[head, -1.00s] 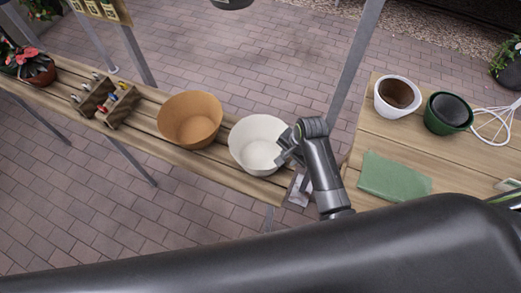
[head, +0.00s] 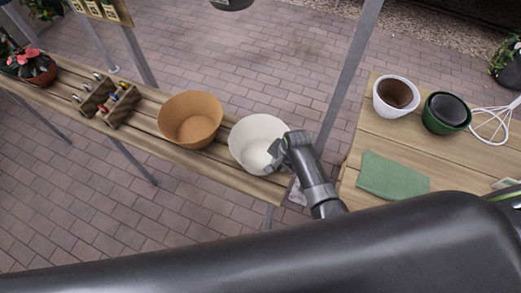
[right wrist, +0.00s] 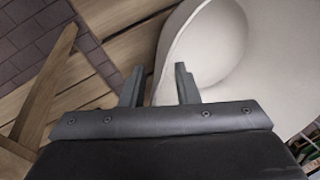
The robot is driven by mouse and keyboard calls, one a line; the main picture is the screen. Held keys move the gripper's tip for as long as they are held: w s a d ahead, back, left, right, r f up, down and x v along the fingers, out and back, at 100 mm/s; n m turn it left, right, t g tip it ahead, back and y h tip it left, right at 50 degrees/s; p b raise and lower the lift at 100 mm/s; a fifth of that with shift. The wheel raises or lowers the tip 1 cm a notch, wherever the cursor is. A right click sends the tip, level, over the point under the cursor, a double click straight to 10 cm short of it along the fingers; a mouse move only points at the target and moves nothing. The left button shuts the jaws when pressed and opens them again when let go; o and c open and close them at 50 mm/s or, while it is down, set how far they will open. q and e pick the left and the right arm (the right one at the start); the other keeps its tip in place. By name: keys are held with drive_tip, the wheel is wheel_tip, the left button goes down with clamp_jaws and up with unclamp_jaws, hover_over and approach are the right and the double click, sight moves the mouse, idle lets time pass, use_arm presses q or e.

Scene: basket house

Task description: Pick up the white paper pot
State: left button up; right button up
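The white paper pot (head: 250,135) stands upright on a narrow slatted wooden bench, at its right end. It fills the upper right of the right wrist view (right wrist: 215,50). My right gripper (head: 274,158) is at the pot's right front rim in the head view. In the right wrist view my right gripper (right wrist: 159,85) has its two fingers apart. The pot's edge runs between them, with one finger over the pot and the other outside it. Whether they touch the wall I cannot tell. My left gripper is not in view.
A tan pot (head: 190,120) stands just left of the white one on the bench (head: 225,170). Farther left is a wooden tool holder (head: 107,103). The right table (head: 440,160) holds a white pot (head: 380,106), a green pot (head: 433,124) and a green cloth (head: 392,176).

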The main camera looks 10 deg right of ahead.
drive_tip(key=shift+c, duration=0.5)
clamp_jaws()
drive_tip(key=shift+r, duration=0.15)
